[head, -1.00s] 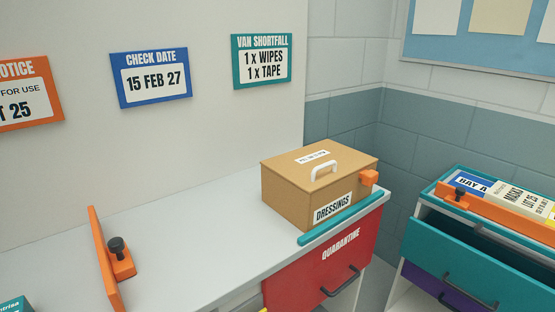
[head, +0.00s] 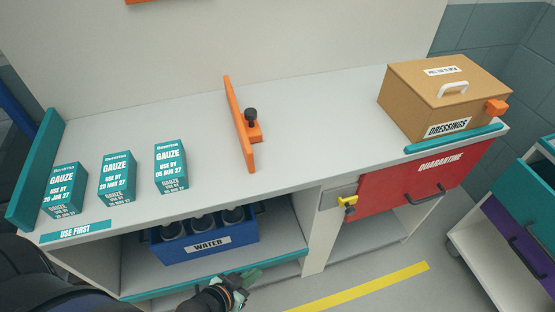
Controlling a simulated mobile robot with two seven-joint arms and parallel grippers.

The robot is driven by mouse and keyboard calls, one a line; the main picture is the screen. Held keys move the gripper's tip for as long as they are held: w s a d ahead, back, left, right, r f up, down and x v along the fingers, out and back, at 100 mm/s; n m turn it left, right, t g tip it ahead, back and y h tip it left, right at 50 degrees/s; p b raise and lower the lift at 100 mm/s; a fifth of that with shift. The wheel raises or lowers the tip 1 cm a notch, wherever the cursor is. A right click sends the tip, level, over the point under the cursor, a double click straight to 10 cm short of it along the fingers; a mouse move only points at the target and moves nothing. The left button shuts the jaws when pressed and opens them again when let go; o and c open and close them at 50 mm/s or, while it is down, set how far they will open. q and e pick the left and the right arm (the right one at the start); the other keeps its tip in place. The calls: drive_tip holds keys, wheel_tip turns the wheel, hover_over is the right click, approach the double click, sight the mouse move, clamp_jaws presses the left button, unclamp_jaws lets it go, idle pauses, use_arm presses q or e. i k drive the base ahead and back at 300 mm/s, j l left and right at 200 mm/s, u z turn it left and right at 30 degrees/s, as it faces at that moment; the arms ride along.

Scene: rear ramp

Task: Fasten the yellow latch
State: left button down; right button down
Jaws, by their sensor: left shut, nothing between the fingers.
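The yellow latch (head: 347,201) is small and sits on a grey plate at the left edge of the red QUARANTINE front (head: 420,181), with a dark knob at its lower end. It is too small to tell how its bar sits against the plate. My left gripper (head: 249,276) is at the bottom middle, in front of the lower shelf, to the left of the latch and lower in the picture. Its greenish fingers are shut and empty, apart from the latch. My right gripper is not in view.
An orange divider (head: 239,125) with a black knob stands on the worktop. Several gauze boxes (head: 118,179) are left and a DRESSINGS box (head: 445,95) is right. A blue WATER crate (head: 205,247) sits on the shelf near my left gripper. Floor before the latch looks clear.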

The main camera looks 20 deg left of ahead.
sight(349, 210)
drive_tip(key=k+j, duration=0.15)
drive_tip(key=j, duration=0.2)
drive_tip(key=k+j+z, duration=0.1)
drive_tip(key=j, duration=0.3)
drive_tip(key=k+j, duration=0.4)
drive_tip(key=j, duration=0.3)
drive_tip(key=k+j+z, duration=0.1)
drive_tip(key=j, duration=0.25)
drive_tip(key=k, duration=0.1)
